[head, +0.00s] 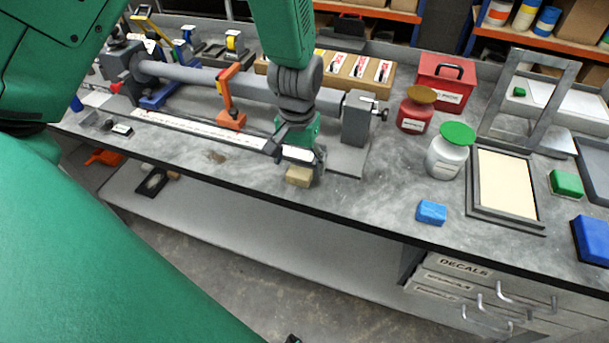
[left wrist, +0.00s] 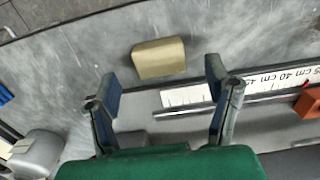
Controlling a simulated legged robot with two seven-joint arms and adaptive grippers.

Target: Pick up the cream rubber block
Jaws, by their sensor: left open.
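The cream rubber block (head: 299,176) lies on the grey bench top near its front edge. My left gripper (head: 302,160) is just behind and above it in the head view, coming down from the top. In the left wrist view the cream rubber block (left wrist: 159,58) sits ahead of the fingertips, roughly centred between them. My left gripper (left wrist: 165,85) is open there, with nothing between its fingers. The block appears apart from both fingers.
A ruler strip (head: 200,130) and a long grey tube fixture (head: 215,82) lie behind the block. A blue block (head: 432,212), a white jar (head: 447,155), a red jar (head: 416,110) and a framed screen (head: 505,183) stand to the right. Bench between is clear.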

